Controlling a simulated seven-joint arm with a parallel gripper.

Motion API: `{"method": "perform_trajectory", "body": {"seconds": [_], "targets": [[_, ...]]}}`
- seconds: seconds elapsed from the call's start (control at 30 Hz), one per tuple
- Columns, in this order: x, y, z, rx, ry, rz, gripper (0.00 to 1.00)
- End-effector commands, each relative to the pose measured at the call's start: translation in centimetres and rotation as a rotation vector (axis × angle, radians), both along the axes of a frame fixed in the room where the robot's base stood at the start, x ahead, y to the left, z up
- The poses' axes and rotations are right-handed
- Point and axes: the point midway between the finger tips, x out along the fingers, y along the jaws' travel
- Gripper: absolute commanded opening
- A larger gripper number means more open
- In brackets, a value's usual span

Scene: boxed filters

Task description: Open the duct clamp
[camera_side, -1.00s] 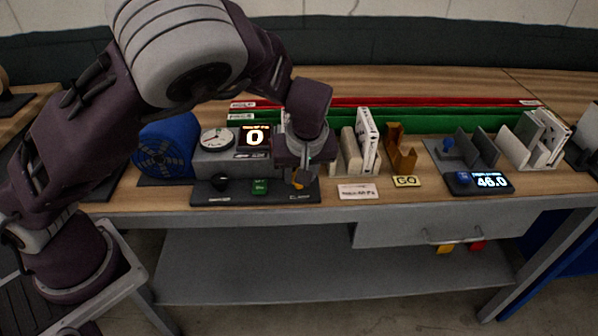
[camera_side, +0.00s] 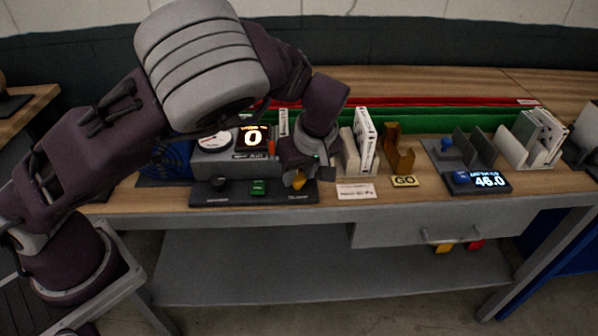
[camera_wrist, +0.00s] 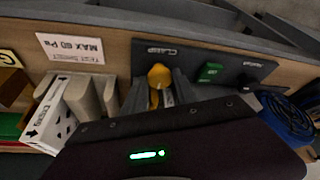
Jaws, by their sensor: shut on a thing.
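The clamp control is a yellow knob (camera_side: 299,182) at the right end of a dark panel (camera_side: 240,199) lettered for the clamp. In the wrist view the yellow knob (camera_wrist: 158,75) shows at the tips of my gripper (camera_wrist: 161,95). My gripper (camera_side: 297,178) reaches down onto the knob from above and is shut on it. The fingers hide part of the knob. Behind it is a grey duct unit (camera_side: 215,164) with a round gauge (camera_side: 216,139) and a lit display reading 0 (camera_side: 253,139). An orange-red piece (camera_side: 272,147) shows beside the display.
A green button (camera_side: 258,187) and a black knob (camera_side: 219,184) share the panel. White boxed filters (camera_side: 365,140) stand close right of my gripper, with a label card (camera_side: 356,191) in front. Further right are a brown holder (camera_side: 398,150) and a 46.0 display (camera_side: 487,180).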

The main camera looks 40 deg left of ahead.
Motion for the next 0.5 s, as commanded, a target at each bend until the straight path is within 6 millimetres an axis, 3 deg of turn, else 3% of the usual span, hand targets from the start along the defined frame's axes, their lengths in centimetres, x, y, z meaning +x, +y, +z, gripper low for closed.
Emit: {"method": "perform_trajectory", "body": {"seconds": [0.03,0.07,0.17,0.5], "targets": [[-0.11,-0.15,-0.10,-0.003,0.004,0.000,0.00],[-0.11,-0.15,-0.10,-0.003,0.004,0.000,0.36],[-0.09,-0.12,-0.08,-0.002,0.002,-0.001,0.55],[-0.05,-0.30,0.46,-0.002,-0.001,-0.004,0.55]]}}
